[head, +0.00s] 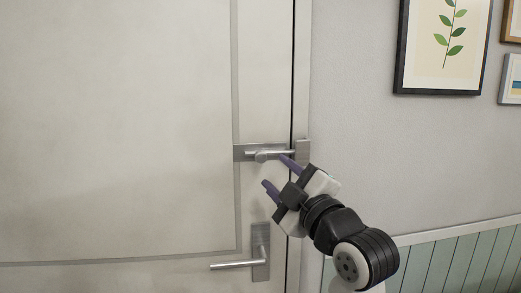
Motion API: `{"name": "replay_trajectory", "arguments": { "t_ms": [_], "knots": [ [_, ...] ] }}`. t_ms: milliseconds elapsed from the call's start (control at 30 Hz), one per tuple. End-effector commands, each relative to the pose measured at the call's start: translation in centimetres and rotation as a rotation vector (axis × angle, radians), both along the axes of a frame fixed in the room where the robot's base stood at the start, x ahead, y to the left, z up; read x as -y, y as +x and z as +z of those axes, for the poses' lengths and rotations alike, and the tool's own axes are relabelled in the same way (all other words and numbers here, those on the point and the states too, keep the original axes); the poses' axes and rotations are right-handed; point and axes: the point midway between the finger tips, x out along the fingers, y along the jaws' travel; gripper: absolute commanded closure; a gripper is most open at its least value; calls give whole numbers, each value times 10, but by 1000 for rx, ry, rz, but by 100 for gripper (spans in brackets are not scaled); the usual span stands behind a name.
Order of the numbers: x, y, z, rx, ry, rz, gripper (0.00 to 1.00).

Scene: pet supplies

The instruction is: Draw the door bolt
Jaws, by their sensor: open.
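The door bolt (264,153) is a metal slide bolt on a plate, mounted level near the right edge of the pale door (120,120). Its rod reaches right across the door gap to a metal keeper (303,151) on the frame. A rounded knob shows at the middle of the bolt. My gripper (277,172) is open and empty, just below and right of the bolt knob. Its upper purple finger overlaps the rod in the picture; I cannot tell whether it touches.
A lever handle (238,265) on a metal plate sits below the bolt, close under my gripper. The door looks shut against its frame (302,60). A framed leaf picture (443,45) hangs on the grey wall at right, above green panelling (450,265).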

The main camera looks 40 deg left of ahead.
Motion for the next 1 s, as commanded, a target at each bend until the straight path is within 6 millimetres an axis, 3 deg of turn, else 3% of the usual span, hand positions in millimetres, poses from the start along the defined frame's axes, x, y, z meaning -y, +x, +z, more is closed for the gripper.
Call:
{"name": "replay_trajectory", "arguments": {
  "t_ms": [200,400,800,1000],
  "knots": [
    [-43,16,13,-4,0,3,57],
    [-66,26,17,-3,1,1,57],
    [-74,29,17,0,2,-1,57],
    [-73,29,18,0,3,-1,81]
  ]
}}
